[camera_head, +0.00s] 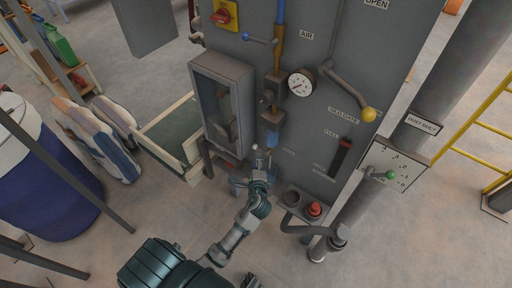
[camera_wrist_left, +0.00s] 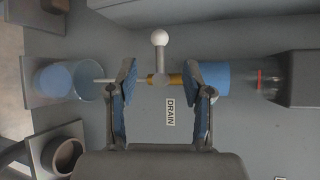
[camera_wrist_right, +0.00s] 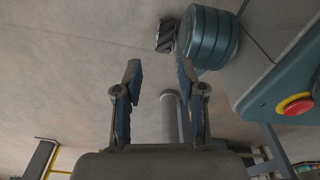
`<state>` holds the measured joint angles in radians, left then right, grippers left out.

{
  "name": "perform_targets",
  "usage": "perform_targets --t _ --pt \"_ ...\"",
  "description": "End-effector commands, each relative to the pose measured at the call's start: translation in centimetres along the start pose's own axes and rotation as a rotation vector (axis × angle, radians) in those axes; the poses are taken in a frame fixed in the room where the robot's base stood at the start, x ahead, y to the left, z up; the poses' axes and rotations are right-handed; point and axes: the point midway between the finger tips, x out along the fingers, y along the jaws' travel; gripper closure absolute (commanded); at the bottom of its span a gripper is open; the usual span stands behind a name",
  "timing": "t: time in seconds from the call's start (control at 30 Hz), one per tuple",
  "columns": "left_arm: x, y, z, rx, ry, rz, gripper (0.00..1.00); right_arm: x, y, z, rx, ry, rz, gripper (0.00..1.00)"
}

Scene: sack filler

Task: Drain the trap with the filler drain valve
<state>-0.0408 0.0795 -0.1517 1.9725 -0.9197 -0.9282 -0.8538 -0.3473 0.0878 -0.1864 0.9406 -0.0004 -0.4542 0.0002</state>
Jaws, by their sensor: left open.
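The drain valve shows in the left wrist view as a short brass body (camera_wrist_left: 175,80) with a grey lever ending in a white ball knob (camera_wrist_left: 160,38). A DRAIN label (camera_wrist_left: 170,112) is beside it. The lever stands across the line of the pipe. The blue trap bowl (camera_wrist_left: 213,77) joins the brass body; it also shows in the head view (camera_head: 272,139). My left gripper (camera_wrist_left: 161,72) is open, its fingers on either side of the valve lever; contact cannot be told. In the head view it partly hides the valve. My right gripper (camera_wrist_right: 160,75) is open and empty.
A bluish clear cup (camera_wrist_left: 76,80) sits on a bracket at the pipe's outlet end. The grey filler panel (camera_head: 320,95) carries a gauge (camera_head: 300,82), a yellow-knobbed lever (camera_head: 368,114) and a red button (camera_head: 314,209). A grey box (camera_head: 223,68) stands left of the pipe.

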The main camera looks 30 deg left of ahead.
Motion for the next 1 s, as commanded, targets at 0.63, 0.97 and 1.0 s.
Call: perform_targets --t 0.63,0.97,1.0 --pt "9.3 0.0 0.0 -0.002 0.001 0.000 0.49 -0.5 -0.2 -1.9 0.004 0.009 -0.002 0.60" --pt "9.4 0.1 0.0 -0.002 0.001 0.001 0.79 -0.5 0.0 -1.7 0.003 0.006 0.000 0.60" --pt "9.4 0.1 0.0 -0.002 0.000 0.001 0.89 -0.5 0.1 -1.7 0.003 0.006 0.001 0.60"
